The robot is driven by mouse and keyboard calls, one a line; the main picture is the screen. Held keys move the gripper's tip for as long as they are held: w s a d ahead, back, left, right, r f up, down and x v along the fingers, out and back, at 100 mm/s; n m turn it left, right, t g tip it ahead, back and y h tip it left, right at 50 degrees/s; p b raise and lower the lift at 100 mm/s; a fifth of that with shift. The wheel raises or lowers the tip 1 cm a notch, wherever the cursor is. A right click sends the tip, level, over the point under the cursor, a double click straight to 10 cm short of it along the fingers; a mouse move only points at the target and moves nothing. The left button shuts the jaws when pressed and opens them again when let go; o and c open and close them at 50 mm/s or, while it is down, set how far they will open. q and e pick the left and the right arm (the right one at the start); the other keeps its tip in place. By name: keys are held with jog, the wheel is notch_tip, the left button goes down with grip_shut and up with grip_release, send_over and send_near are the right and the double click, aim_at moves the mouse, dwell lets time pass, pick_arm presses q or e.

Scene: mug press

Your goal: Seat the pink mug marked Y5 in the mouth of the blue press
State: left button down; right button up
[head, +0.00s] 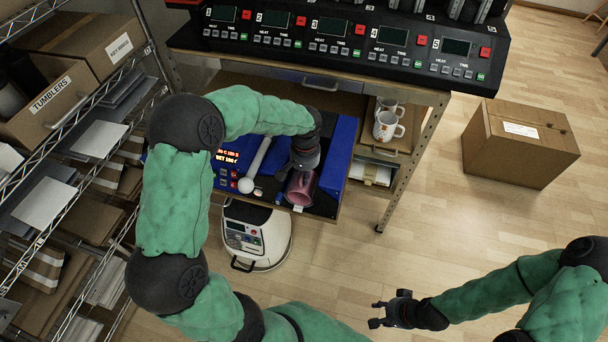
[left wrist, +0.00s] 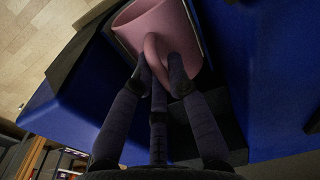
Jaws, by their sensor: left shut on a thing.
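The pink mug (head: 301,187) is at the front of the blue press (head: 340,157), at its mouth. It also shows in the left wrist view (left wrist: 150,27), lying tilted against the blue body and dark parts of the press (left wrist: 275,80). I cannot tell whether it is fully down in the mouth. My left gripper (head: 301,168) is shut on the mug's handle, which shows between the fingertips in the left wrist view (left wrist: 164,72). The Y5 mark is not readable. My right gripper (head: 376,314) is empty with its fingers apart, over the floor far from the press.
A control bank (head: 350,38) with numbered displays runs above the press. White mugs (head: 388,124) stand on a shelf to the right. A shelf rack (head: 75,120) is at the left, a cardboard box (head: 520,143) on the floor at the right.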

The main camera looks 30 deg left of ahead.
pick_arm(q)
jog(key=c, duration=1.1)
grip_release()
jog(key=shift+c, duration=0.2)
jog(key=o, duration=1.1)
jog(key=shift+a+r, duration=0.1)
jog(key=shift+r, duration=0.05)
jog(key=shift+c, duration=0.5)
jog(key=shift+w+r, duration=0.1)
